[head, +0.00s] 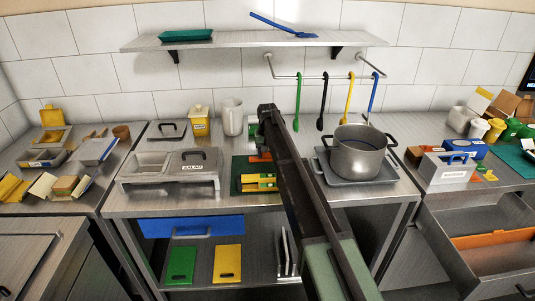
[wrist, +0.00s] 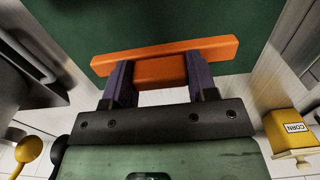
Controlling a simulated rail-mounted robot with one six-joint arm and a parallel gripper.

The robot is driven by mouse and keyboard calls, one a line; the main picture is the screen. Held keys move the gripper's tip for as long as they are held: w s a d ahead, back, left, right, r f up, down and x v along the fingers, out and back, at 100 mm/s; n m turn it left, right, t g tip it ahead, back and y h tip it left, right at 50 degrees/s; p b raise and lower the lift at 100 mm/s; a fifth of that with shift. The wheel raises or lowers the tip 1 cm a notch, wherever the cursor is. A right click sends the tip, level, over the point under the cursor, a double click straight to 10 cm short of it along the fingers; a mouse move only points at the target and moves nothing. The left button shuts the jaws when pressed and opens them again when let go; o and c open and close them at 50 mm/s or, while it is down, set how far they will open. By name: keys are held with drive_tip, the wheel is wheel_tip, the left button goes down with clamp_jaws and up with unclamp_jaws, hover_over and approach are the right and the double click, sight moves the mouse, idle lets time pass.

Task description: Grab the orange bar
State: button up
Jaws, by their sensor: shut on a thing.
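The orange bar (wrist: 162,70) lies across the jaws of my gripper (wrist: 160,80) in the wrist view. The two dark fingers grip a block-like middle part of it, and its long face sticks out past both fingers. A green surface lies behind the bar. In the head view a small piece of the orange bar (head: 260,157) shows beside my dark arm, at the back of a green board (head: 240,168) on the middle counter. My arm hides most of the gripper there, and I cannot tell whether the bar touches the board.
Yellow pieces (head: 259,182) lie on the front of the green board. A steel pot (head: 358,152) stands right of my arm, with hanging utensils (head: 323,103) behind. The yellow corn box (head: 200,122) and a white jug (head: 232,116) stand at the back left. A shelf (head: 235,40) runs above.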

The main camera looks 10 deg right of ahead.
wheel_tip(320, 180, up, 16)
drive_tip(key=p, duration=1.3)
drive_tip(key=shift+p, duration=0.35)
drive_tip(key=shift+f, duration=0.2)
